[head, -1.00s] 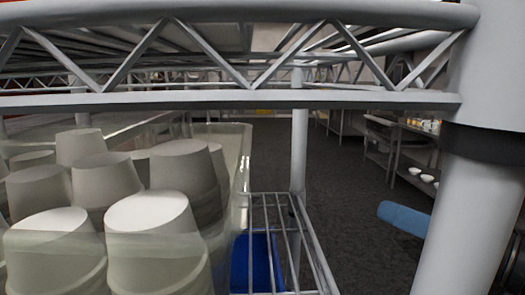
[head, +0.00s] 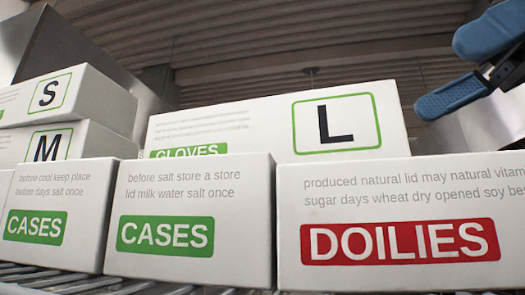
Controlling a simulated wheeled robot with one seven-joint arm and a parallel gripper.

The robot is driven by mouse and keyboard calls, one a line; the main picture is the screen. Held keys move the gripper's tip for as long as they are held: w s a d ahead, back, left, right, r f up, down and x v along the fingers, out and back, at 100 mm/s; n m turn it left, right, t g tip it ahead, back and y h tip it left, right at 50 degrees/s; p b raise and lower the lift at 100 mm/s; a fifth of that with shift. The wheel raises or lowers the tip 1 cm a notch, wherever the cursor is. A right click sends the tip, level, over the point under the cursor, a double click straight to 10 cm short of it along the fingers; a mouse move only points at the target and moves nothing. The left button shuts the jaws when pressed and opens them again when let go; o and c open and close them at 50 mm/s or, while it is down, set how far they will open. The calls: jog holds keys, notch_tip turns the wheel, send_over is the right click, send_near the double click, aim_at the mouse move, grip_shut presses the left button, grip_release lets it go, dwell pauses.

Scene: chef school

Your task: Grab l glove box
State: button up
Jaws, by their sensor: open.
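The L glove box (head: 240,128) is white, with a black L in a green frame and a partly covered green "GLOVES" label. It sits behind the front row of boxes, which hides its lower part. My gripper (head: 438,75) is at the upper right, with blue fingers spread apart and nothing between them. It appears above and to the right of the L box, not touching it. Part of my gripper is cut off by the right edge of the picture.
Two "CASES" boxes (head: 190,252) (head: 60,190) and a "DOILIES" box (head: 400,280) stand in front on a wire shelf (head: 130,286). An S box (head: 95,90) is stacked on an M box (head: 95,140) at left. Open space shows above the boxes.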

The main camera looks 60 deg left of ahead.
aim_at(365, 121)
jog(key=p+x, duration=0.1)
jog(key=x, duration=0.6)
jog(key=shift+s+a+f+p, duration=0.1)
jog(key=shift+s+f+p, duration=0.05)
jog(key=shift+s+p, duration=0.2)
jog(key=shift+w, duration=0.1)
jog(key=c, duration=0.9)
jog(key=shift+c, duration=0.2)
